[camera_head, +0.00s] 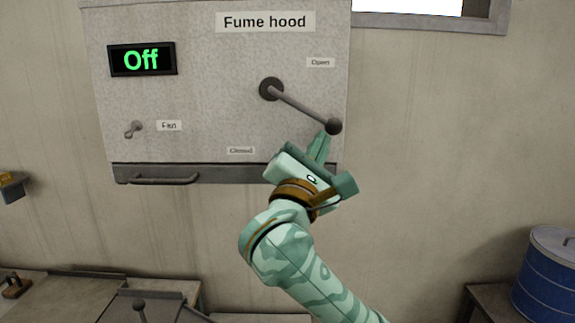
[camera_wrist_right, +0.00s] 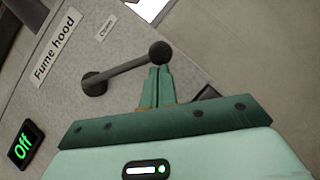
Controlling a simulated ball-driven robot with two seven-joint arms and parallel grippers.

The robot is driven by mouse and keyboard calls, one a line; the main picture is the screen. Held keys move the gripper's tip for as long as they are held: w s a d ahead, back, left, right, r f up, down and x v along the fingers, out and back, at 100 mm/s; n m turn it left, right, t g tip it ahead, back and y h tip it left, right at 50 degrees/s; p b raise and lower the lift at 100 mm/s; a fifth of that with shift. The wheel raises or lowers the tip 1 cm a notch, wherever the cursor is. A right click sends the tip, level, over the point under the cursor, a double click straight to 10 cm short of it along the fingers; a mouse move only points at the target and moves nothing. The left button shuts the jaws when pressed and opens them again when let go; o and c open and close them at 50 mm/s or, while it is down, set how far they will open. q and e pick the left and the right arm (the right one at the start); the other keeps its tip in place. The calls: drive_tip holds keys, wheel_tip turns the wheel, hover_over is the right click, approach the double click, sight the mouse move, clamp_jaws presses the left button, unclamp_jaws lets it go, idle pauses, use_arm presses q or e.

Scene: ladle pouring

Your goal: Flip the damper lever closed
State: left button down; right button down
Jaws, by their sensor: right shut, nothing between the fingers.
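The damper lever (camera_head: 302,106) is a grey rod with a dark round pivot and a dark ball knob (camera_head: 333,126), on the fume hood panel (camera_head: 210,100). It slants down to the right, between the "Open" label (camera_head: 320,62) above and the "Closed" label (camera_head: 241,151) below left. My right gripper (camera_head: 322,140) is shut and empty, its fingertips just below the knob. In the right wrist view the shut fingertips (camera_wrist_right: 157,70) lie close under the knob (camera_wrist_right: 160,53); I cannot tell if they touch. My left gripper is not in view.
A display (camera_head: 142,60) reads "Off" and a small fan switch (camera_head: 133,129) is below it. A handle bar (camera_head: 163,181) runs along the hood's lower edge. A blue drum (camera_head: 546,275) stands at the right.

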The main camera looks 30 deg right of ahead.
drive_tip(key=shift+s+d+r+n, duration=0.3)
drive_tip(key=shift+d+r, duration=0.2)
drive_tip(key=shift+r, duration=0.1)
drive_tip(key=shift+d+r, duration=0.1)
drive_tip(key=shift+r, duration=0.05)
drive_tip(key=shift+s+r, duration=0.15)
drive_tip(key=shift+r, duration=0.05)
drive_tip(key=s+a+f+b, duration=0.5)
drive_tip(key=a+f+b, duration=0.2)
drive_tip(key=a+f, duration=0.1)
drive_tip(key=shift+a+f, duration=0.3)
drive_tip(key=shift+a, duration=0.3)
